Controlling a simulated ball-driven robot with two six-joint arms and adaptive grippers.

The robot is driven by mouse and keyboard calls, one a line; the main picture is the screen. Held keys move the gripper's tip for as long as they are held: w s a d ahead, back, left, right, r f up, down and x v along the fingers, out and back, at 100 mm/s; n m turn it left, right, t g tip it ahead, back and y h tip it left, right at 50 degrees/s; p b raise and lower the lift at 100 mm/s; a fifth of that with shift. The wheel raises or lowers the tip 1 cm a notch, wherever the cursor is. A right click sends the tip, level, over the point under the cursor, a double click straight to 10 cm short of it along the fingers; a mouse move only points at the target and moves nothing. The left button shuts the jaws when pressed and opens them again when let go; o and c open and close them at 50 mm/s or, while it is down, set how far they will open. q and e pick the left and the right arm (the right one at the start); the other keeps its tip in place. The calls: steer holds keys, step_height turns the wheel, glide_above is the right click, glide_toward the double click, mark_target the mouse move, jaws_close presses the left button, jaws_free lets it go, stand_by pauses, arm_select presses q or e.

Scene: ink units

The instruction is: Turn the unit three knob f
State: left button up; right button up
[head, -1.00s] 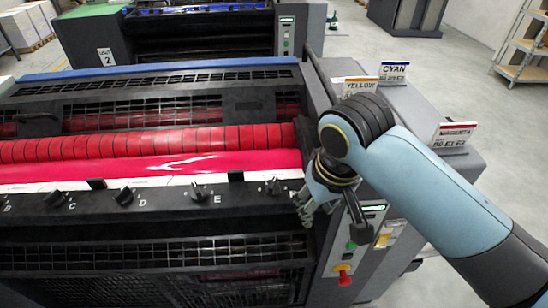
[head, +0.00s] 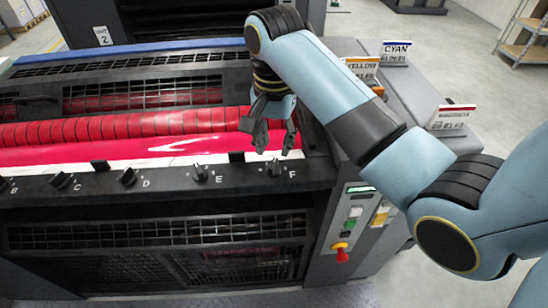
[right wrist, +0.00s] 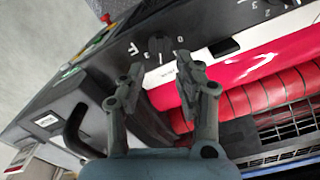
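The black knob F (head: 274,168) sits at the right end of the knob row on the dark ledge, beside its white letter F. It also shows in the right wrist view (right wrist: 160,44), beyond my fingertips and roughly between their directions. My right gripper (head: 272,148) is open and empty, with its fingers pointing down just above and behind knob F in the head view. In the right wrist view the two fingers (right wrist: 160,66) are spread, with a visible gap to the knob. My left gripper is not in view.
Knob E (head: 200,173) and others run leftward along the ledge. The red roller (head: 120,131) and pink sheet lie behind it. A side panel (head: 352,222) with buttons and a red knob (head: 341,252) is at right. Yellow, cyan and magenta signs (head: 452,116) stand behind my arm.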

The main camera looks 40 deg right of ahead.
mark_target(274, 162)
step_height(274, 162, down, 5)
steer(key=shift+f, duration=0.1)
steer(key=shift+c, duration=0.2)
jaws_close()
